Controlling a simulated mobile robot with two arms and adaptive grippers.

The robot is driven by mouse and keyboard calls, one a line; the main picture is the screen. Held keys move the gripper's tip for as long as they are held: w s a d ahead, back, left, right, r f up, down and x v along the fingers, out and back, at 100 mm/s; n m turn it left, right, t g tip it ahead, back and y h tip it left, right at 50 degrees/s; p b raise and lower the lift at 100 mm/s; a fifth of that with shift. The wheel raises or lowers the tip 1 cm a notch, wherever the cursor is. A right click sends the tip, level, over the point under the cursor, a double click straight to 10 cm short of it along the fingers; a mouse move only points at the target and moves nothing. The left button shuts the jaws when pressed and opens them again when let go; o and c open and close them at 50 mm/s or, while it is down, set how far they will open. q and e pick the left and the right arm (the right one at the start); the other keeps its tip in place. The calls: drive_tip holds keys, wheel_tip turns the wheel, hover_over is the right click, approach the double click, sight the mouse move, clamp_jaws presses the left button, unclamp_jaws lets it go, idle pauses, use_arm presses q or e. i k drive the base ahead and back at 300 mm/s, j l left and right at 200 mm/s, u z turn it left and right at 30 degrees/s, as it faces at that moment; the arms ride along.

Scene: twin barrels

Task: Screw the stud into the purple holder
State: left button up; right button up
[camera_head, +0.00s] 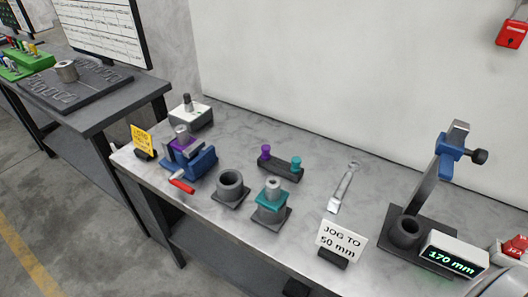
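A purple holder (180,150) sits in a blue vise (200,161) with a red handle, at the left of the grey bench. A metal cylinder (182,132) stands up out of it. A dark rack (280,169) at mid-bench carries a purple-topped piece (265,151) at its left end and a teal-topped piece (297,162) at its right end. Either may be a stud; I cannot tell for certain. A teal holder (270,207) with a metal cylinder in it stands on a dark base in front of the rack. Neither of my grippers is in view.
A dark open cup (231,185) stands between vise and teal holder. A wrench (344,187), a "JOG TO 50 mm" sign (341,240) and a height gauge reading 170 mm (455,255) are to the right. A white block (190,115) stands behind the vise.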

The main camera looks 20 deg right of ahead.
sight(183, 140)
drive_tip(key=k+j+u, duration=0.1)
drive_tip(key=k+j, duration=0.15)
drive_tip(key=k, duration=0.2)
drive_tip(key=k+j+u, duration=0.1)
drive_tip(key=k+j, duration=0.2)
drive_tip(key=k, duration=0.2)
